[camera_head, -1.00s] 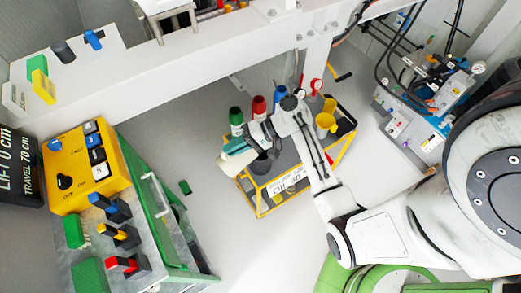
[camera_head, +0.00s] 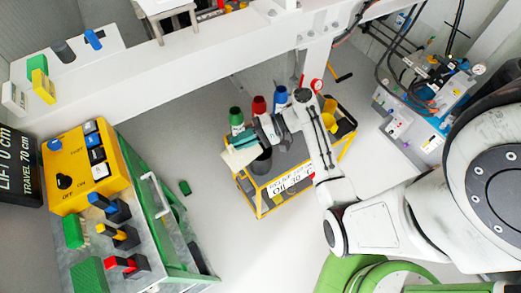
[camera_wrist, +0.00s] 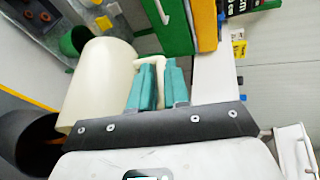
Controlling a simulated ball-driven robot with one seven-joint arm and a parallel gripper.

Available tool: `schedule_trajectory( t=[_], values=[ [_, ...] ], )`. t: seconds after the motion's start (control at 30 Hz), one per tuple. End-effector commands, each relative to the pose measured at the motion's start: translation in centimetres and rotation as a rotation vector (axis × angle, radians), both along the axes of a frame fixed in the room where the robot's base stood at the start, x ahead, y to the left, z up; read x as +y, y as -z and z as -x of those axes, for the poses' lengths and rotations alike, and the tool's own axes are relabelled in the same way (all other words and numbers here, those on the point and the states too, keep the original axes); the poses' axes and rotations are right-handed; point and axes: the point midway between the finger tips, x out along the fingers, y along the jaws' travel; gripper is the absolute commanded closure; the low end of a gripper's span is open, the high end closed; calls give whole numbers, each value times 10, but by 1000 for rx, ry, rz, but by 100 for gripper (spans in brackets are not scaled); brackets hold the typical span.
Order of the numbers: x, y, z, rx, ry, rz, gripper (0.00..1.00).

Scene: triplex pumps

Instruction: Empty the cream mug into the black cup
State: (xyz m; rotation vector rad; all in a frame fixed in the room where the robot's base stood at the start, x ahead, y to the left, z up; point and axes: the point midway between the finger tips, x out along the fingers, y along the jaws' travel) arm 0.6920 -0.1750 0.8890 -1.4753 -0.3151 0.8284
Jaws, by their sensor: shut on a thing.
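The cream mug (camera_wrist: 100,85) fills the left of the wrist view, strongly tilted, with its handle between the teal fingers of my gripper (camera_wrist: 158,82). The gripper is shut on that handle. The black cup (camera_wrist: 25,140) is at the lower left of the wrist view, close beside the mug, with some orange-brown showing at its mouth. In the head view the black cup (camera_head: 262,162) stands at the left end of the cart, and my gripper (camera_head: 238,152) is just left of and above it. Any flow from the mug is not visible.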

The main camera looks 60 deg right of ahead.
Motion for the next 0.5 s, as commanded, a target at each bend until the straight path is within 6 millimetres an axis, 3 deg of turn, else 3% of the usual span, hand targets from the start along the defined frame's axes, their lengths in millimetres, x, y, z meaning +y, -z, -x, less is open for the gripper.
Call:
schedule_trajectory(
  t=[0.5],
  values=[
    [-11,-5,4,-34,2,-73,100]
  ],
)
